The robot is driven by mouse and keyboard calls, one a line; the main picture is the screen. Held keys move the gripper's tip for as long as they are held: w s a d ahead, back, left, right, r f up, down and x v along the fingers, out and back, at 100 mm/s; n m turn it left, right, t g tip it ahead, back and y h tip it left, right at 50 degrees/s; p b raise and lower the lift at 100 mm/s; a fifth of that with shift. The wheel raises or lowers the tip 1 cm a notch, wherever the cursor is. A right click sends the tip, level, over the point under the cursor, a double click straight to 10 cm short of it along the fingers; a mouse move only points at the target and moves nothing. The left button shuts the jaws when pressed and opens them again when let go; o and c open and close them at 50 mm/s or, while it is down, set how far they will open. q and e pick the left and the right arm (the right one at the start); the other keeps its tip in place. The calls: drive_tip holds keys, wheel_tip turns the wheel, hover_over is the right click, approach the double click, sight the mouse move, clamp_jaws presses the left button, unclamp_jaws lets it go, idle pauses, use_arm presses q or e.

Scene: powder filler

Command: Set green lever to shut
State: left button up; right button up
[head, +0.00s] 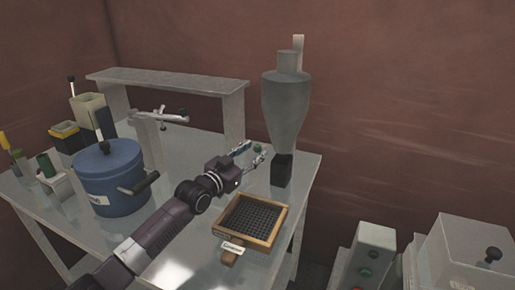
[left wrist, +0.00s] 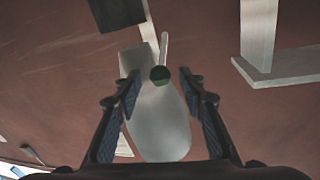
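The powder filler is a grey funnel-shaped hopper (head: 286,105) on a dark block (head: 281,170) at the table's right back corner. The green lever's round knob (head: 258,148) shows at the filler's left side; its rod is hard to make out in the head view. My left gripper (head: 257,147) is open, with a finger on either side of the knob. In the left wrist view the dark green knob (left wrist: 160,75) lies between the spread fingertips of my left gripper (left wrist: 159,76), with gaps on both sides. My right gripper is not in view.
A wood-framed sieve (head: 247,240) lies at the table's front right. A blue pot (head: 108,180) stands left of my left arm. A grey bench-like shelf (head: 165,80) and a pale stand (head: 150,135) are behind. Grey machines (head: 368,255) stand at lower right.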

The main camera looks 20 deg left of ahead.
sight(263, 146)
use_arm(q)
drive_tip(key=shift+x, duration=1.3)
clamp_jaws()
